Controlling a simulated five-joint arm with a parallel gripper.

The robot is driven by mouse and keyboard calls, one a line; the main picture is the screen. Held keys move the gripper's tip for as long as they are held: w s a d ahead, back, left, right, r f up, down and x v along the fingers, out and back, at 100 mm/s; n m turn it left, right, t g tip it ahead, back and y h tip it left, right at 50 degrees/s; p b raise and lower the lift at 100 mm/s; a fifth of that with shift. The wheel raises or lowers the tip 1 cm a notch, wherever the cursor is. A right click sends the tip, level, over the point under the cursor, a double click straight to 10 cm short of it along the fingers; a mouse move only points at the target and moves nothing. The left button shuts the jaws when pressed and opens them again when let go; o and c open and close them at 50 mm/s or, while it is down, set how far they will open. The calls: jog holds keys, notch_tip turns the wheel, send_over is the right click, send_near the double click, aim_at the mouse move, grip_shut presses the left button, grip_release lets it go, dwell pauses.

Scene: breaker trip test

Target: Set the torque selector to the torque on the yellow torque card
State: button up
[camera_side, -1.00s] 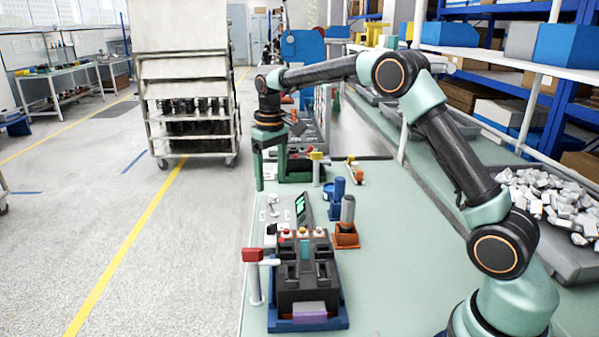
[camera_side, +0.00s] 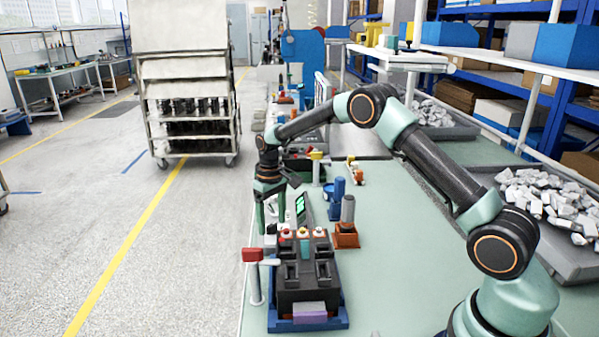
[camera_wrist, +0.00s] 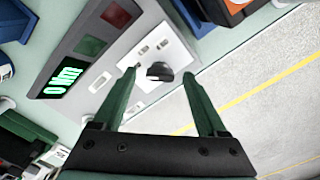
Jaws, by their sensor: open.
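The torque selector is a dark rounded knob (camera_wrist: 158,72) on a white panel (camera_wrist: 172,48) in the wrist view. My gripper (camera_wrist: 159,76) is open, with one green finger on either side of the knob in the picture. I cannot tell whether either finger touches it. Beside the panel, a dark display (camera_wrist: 62,82) shows green text that looks like "0 Nm". In the side view my gripper (camera_side: 271,222) points down at the panel behind the black fixture, and the knob is hidden there. The display (camera_side: 301,205) also shows there. I cannot make out a yellow torque card.
A black fixture (camera_side: 292,276) in a blue tray stands at the front, with a red-topped post (camera_side: 254,254) to its left.

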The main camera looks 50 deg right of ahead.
jog(key=shift+f, duration=0.4)
jog(key=shift+c, duration=0.3)
grip_shut()
jog(key=m, duration=0.4)
jog(key=shift+w+r+m, duration=0.1)
jog(key=shift+m, duration=2.3)
